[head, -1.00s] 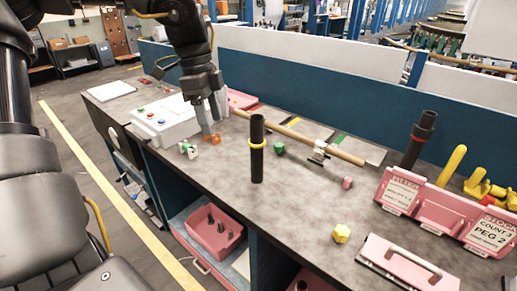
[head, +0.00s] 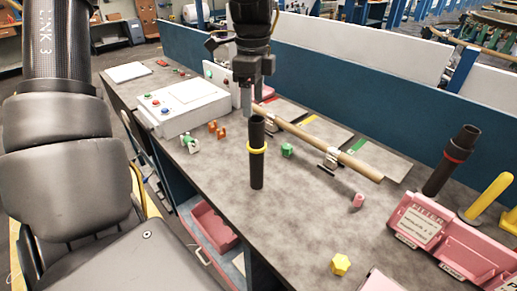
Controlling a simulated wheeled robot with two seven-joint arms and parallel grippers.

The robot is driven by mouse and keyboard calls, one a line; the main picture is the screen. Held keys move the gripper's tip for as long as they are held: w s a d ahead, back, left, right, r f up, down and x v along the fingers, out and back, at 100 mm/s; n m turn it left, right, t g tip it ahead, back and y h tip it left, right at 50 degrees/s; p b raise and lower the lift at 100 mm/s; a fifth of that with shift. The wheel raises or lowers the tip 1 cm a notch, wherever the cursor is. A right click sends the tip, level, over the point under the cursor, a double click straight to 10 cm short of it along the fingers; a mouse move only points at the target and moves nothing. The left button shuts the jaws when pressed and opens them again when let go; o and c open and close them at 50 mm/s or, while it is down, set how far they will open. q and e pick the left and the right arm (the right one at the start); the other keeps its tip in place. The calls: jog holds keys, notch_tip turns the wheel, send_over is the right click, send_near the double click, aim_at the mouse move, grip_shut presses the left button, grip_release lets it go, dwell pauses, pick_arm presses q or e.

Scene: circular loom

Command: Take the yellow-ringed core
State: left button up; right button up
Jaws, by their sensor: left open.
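The yellow-ringed core (head: 257,168) is a dark upright tube with a yellow ring near its upper middle. It stands on the grey worktop. My left gripper (head: 256,104) is open, pointing down, and appears just above or behind the tube's top; the exact gap cannot be told. Nothing shows between its fingers. A second dark core with a red ring (head: 452,160) leans at the right. My right gripper is not in view.
A wooden rod (head: 320,147) on metal holders runs behind the yellow-ringed core. Small green (head: 287,150), pink (head: 358,200), orange (head: 217,129) and yellow (head: 341,264) pieces lie around. A white button box (head: 184,108) stands left, a pink bin (head: 425,222) right. The worktop in front is mostly clear.

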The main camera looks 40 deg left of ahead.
aim_at(256, 128)
pick_arm(q)
jog(key=f, duration=0.2)
jog(key=f+p, duration=0.1)
jog(key=f, duration=0.2)
jog(key=f+p, duration=0.1)
jog(key=f, duration=0.1)
jog(key=shift+w+d+f, duration=0.25)
jog(key=shift+f, duration=0.5)
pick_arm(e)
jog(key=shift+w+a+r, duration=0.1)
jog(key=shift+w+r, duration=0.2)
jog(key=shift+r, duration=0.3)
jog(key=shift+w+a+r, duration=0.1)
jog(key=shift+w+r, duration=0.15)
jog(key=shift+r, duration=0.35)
pick_arm(q)
jog(key=shift+s, duration=0.1)
jog(key=shift+c, duration=0.2)
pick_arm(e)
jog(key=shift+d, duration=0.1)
